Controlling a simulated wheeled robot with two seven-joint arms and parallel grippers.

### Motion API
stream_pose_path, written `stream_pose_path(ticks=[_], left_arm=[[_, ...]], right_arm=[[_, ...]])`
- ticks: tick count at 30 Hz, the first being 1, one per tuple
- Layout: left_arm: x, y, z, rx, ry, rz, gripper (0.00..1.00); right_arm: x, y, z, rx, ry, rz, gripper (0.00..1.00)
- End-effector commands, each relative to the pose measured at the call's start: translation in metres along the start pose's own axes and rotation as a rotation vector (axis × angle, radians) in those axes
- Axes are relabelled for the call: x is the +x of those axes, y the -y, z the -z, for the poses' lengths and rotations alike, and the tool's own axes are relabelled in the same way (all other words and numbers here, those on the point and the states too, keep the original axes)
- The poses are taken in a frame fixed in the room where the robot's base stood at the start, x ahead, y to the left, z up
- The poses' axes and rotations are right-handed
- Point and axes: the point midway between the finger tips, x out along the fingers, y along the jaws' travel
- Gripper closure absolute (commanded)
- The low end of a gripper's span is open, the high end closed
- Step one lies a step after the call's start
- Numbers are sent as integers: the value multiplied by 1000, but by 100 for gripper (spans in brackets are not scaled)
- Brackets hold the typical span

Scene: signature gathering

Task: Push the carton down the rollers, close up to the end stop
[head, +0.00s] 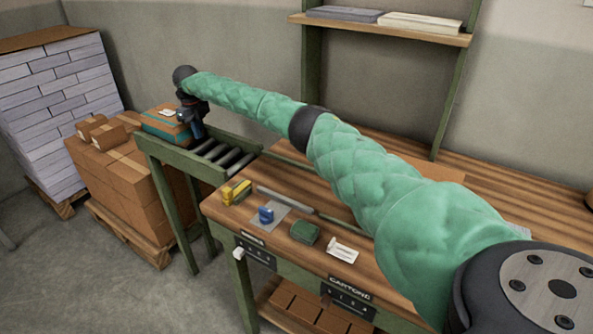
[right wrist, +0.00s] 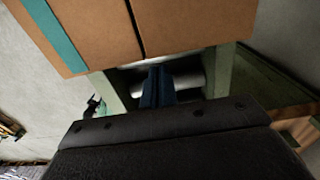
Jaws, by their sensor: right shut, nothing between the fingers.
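The carton (head: 163,127) is brown with teal tape and a white label on top. It sits at the far left end of the roller conveyor (head: 222,154). In the right wrist view the carton (right wrist: 100,30) fills the top, just beyond my fingers. My right gripper (head: 198,132) is shut and empty, pointing down at the carton's near right side. Its blue fingers (right wrist: 157,75) show over the rollers; I cannot tell whether they touch the carton. The end stop cannot be made out; the carton may hide it. My left gripper is not in view.
A wooden bench (head: 290,200) adjoins the rollers, with a yellow item (head: 236,192), a blue stamp-like item (head: 266,214) and a green item (head: 304,231). Stacked brown cartons (head: 125,195) stand left of the conveyor. The rollers between carton and bench are bare.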

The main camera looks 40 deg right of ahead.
Motion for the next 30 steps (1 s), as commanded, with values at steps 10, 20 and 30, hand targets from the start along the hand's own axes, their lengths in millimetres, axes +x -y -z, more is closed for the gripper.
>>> stream_pose_path(ticks=[10, 20, 30], left_arm=[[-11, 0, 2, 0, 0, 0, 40], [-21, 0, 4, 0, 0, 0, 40], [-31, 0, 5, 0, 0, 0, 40]], right_arm=[[-27, 0, 0, 0, 0, 1, 100], [-53, 0, 0, 0, 1, 1, 100], [-81, 0, 0, 0, 1, 0, 100]])
